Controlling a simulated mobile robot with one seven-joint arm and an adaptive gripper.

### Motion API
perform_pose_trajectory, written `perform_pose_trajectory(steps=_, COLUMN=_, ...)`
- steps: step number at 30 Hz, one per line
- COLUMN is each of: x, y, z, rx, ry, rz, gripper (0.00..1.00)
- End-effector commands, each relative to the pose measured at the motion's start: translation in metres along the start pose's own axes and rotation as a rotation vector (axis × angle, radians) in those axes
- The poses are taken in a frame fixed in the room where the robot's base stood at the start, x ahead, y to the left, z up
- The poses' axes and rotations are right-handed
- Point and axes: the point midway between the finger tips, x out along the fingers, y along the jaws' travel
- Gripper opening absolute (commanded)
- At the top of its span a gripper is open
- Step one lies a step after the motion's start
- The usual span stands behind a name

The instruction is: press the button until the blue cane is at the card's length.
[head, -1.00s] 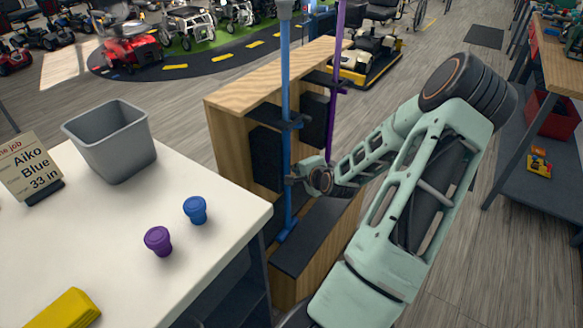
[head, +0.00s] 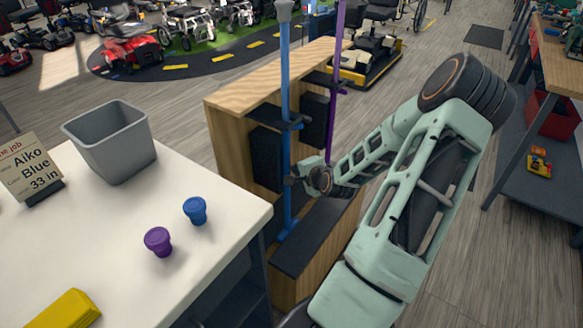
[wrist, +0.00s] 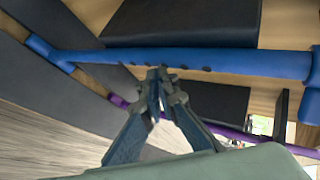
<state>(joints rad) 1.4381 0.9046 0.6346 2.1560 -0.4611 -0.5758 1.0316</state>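The blue cane (head: 285,88) stands upright in a holder on the wooden stand (head: 232,150), its foot on the dark base. The card (head: 30,168) on the white table reads "Aiko Blue 33 in". My gripper (head: 292,181) is at the lower part of the blue cane's shaft. In the wrist view the blue cane (wrist: 230,62) runs across the picture with several dark holes or buttons along it. There my gripper (wrist: 159,74) has its fingertips together, right at the shaft by these dark spots. Whether the tips touch the shaft is not clear.
A purple cane (head: 333,110) stands behind the blue one in the same stand. The white table (head: 110,235) holds a grey bin (head: 115,150), a blue cap (head: 195,210), a purple cap (head: 158,241) and a yellow block (head: 68,308).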

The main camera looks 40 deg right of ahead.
Motion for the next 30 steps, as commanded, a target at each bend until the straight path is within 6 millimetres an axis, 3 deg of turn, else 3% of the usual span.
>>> perform_pose_trajectory(steps=19, x=-0.014, y=0.009, z=-0.009, rx=0.002, ry=0.002, rz=0.002, gripper=0.00)
perform_pose_trajectory(steps=30, x=-0.040, y=0.027, z=-0.028, rx=0.004, ry=0.003, rz=0.003, gripper=0.00)
